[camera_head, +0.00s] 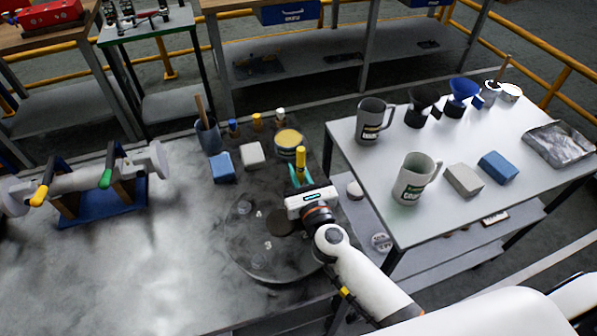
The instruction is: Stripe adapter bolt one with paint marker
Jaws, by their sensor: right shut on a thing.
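My right gripper (299,178) comes in from the lower right, over the far right edge of a dark round plate. It is shut on an upright yellow stick-like thing (300,160), which looks like the paint marker. Its lower end is hidden by the teal fingers and the white gripper body. The dark round plate (250,255) lies on the grey bench, with small pale spots on it; I cannot tell which is adapter bolt one. My gripper and forearm hide the plate's right part. My left gripper is not in view.
A tin with a yellow top (289,140), a white block (252,153), a blue block (222,167) and a cup (207,137) stand behind the plate. A shaft on a blue base (100,208) is at left. A white table (450,222) with jugs is at right.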

